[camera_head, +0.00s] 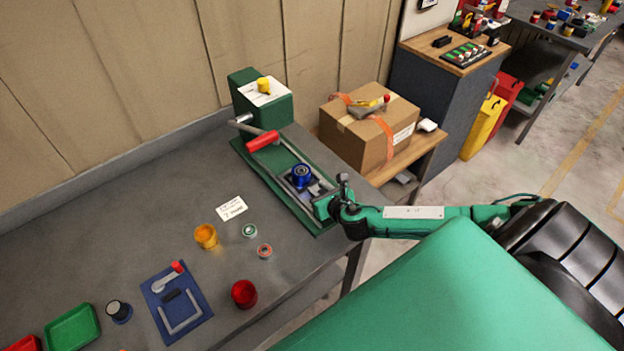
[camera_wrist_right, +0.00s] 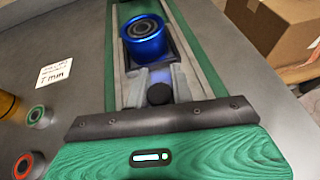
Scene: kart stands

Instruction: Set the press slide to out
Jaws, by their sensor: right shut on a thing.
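The green press (camera_head: 265,165) stands at the back of the grey bench, with a tall green block (camera_head: 262,105) at its far end and a red-handled lever (camera_head: 262,141). Its slide (camera_head: 313,189) runs between two rails and sits toward the near end, away from the block. A blue round part (camera_head: 301,176) rests on the slide; it also shows in the right wrist view (camera_wrist_right: 145,38). My right gripper (camera_wrist_right: 160,84) is at the slide's near end, its grey fingers shut on a black knob (camera_wrist_right: 159,95). My left gripper is not in view.
A note card (camera_head: 231,208), yellow cup (camera_head: 206,236), two small ringed parts and a red cup (camera_head: 244,293) lie left of the press. A blue fixture plate (camera_head: 176,303) and green tray (camera_head: 72,328) are further left. A cardboard box (camera_head: 370,130) stands right of the press.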

